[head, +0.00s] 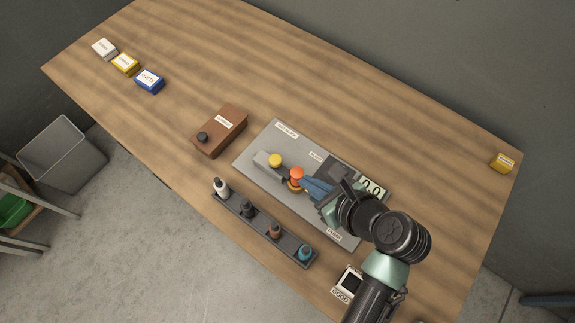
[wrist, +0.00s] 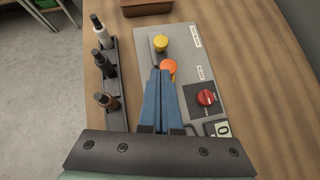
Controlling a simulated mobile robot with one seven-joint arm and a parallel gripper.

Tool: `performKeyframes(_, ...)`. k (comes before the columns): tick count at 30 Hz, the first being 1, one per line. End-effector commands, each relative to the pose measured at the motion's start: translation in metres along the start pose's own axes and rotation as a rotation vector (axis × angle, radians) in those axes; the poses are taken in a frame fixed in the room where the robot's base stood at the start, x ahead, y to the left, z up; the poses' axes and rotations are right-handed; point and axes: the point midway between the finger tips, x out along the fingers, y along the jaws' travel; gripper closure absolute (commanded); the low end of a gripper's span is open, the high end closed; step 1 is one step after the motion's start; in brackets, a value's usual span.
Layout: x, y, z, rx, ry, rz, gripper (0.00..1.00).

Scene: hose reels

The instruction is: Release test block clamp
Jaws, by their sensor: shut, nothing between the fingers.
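A grey panel (head: 258,178) lies on the wooden table and carries a lighter grey block (head: 262,159). A yellow knob (head: 275,160) stands on the block; it also shows in the wrist view (wrist: 160,41). An orange knob (head: 297,173) stands beside it, also in the wrist view (wrist: 169,66). Which part is the clamp I cannot tell for sure. My gripper (head: 304,184) has blue fingers, shut and empty, with the tips right by the orange knob. In the wrist view the fingertips (wrist: 160,73) cover part of it; whether they touch it I cannot tell.
A red knob (wrist: 206,97) and a digital display (head: 373,187) sit on the panel. A rack (head: 262,230) of several bottles stands along the panel's near side. A brown box (head: 219,130) stands to its left. Small boxes (head: 126,63) lie far left; the table's back is clear.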

Motion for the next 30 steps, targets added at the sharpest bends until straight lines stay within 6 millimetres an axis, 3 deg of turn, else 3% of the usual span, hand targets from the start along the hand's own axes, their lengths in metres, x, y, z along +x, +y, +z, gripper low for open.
performKeyframes(7, 0.014, 0.000, 0.001, -0.003, 0.000, 0.001, 1.00)
performKeyframes(15, 0.063, 0.000, 0.001, -0.005, 0.001, 0.001, 1.00)
performKeyframes(21, 0.090, -0.001, 0.001, -0.005, 0.000, -0.002, 1.00)
performKeyframes(30, 0.100, -0.001, 0.001, -0.005, 0.000, -0.004, 1.00)
